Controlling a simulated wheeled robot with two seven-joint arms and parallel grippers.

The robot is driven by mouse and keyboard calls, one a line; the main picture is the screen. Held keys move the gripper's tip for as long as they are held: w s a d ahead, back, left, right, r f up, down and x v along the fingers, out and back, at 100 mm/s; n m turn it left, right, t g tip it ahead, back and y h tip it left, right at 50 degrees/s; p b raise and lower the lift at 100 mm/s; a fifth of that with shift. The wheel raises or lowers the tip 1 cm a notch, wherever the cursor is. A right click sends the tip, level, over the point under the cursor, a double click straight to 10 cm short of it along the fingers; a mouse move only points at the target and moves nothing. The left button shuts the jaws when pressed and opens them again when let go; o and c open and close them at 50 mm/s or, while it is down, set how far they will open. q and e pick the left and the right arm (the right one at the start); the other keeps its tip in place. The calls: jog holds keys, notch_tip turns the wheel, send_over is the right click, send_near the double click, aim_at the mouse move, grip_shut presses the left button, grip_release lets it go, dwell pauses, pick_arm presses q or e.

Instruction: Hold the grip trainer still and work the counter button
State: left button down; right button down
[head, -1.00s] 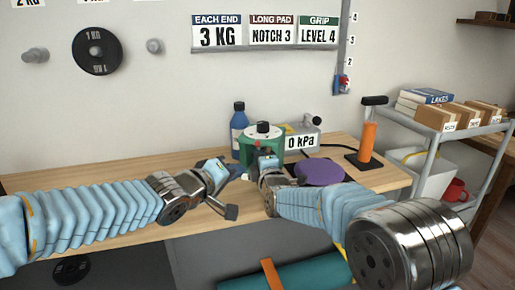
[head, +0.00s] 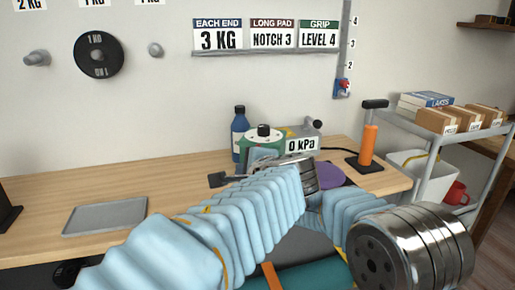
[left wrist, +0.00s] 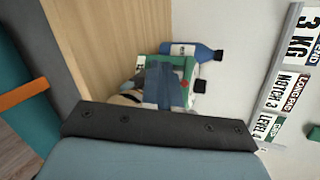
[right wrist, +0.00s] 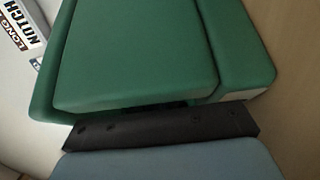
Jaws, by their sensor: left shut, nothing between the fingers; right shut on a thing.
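The green grip trainer (head: 279,147) stands on the wooden bench with a black knob (head: 263,130) on its top. In the left wrist view the trainer (left wrist: 188,68) shows a small red spot (left wrist: 185,84) and the dark knob (left wrist: 201,86). My left gripper (head: 260,155) is shut and empty, at the near side of the trainer; its blue-grey fingers (left wrist: 163,85) overlap it in the left wrist view. I cannot tell whether they touch. My right gripper is hidden behind the left arm in the head view; in the right wrist view it is shut close against the trainer's green body (right wrist: 135,55).
A blue bottle (head: 239,135) stands just left of the trainer, and a grey box with a 0 kPa label (head: 302,144) behind right. A purple disc (head: 329,174) and an orange pump (head: 369,140) are to the right. A grey tray (head: 105,216) lies left; bench around it is clear.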

pick_arm(q)
jog(key=w+d, duration=0.2)
jog(key=w, duration=0.6)
jog(key=shift+w, duration=0.3)
jog(key=shift+d, duration=0.1)
dwell(2.0)
jog(key=shift+w+d, duration=0.1)
jog(key=shift+w, duration=0.3)
jog(key=shift+w+d, duration=0.1)
jog(key=shift+w, duration=0.25)
dwell(0.5)
jog(key=shift+s, duration=0.1)
jog(key=shift+s+a, duration=0.25)
jog(key=shift+s, duration=0.4)
